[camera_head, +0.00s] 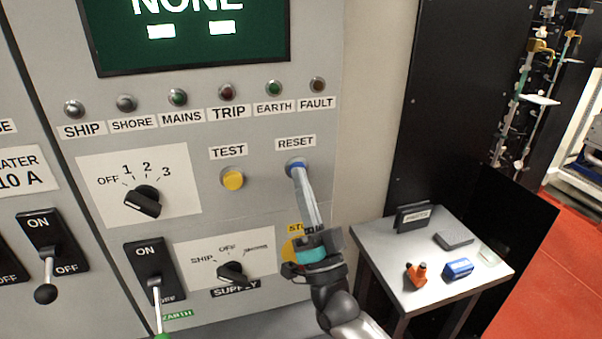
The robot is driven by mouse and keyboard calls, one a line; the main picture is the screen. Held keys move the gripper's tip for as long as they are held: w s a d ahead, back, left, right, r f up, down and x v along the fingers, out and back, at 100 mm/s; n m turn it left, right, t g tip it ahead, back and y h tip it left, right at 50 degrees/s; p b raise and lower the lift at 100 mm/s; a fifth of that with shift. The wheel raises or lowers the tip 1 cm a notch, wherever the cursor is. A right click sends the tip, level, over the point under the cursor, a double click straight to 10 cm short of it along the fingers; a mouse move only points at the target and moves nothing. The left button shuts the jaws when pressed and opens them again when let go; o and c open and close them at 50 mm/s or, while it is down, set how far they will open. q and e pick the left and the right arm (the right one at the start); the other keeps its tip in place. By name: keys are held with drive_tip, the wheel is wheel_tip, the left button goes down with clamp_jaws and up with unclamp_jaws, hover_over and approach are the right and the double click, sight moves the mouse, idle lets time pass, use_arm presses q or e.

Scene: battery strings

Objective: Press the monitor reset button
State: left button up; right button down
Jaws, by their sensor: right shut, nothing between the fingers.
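The blue reset button (293,162) sits on the grey panel under the RESET label (296,142). My right gripper (300,174) is shut and empty. Its fingertips are at the button and cover its lower part; whether they touch or press it I cannot tell. The monitor screen (190,32) above is dark green, reads NONE, and shows two pale blocks below the word. My left gripper is out of view.
A yellow TEST button (232,179) is left of the reset button. Indicator lamps (178,97) line the panel above. Rotary knobs (143,200) and levers (46,293) stick out at lower left. A small table (385,262) with several items stands at right.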

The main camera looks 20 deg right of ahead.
drive_tip(key=shift+s+f, duration=0.1)
drive_tip(key=shift+s, duration=0.05)
idle(0.3)
drive_tip(key=s+p, duration=0.2)
drive_tip(key=s, duration=0.4)
drive_tip(key=shift+d+p, duration=0.1)
drive_tip(key=shift+p, duration=0.3)
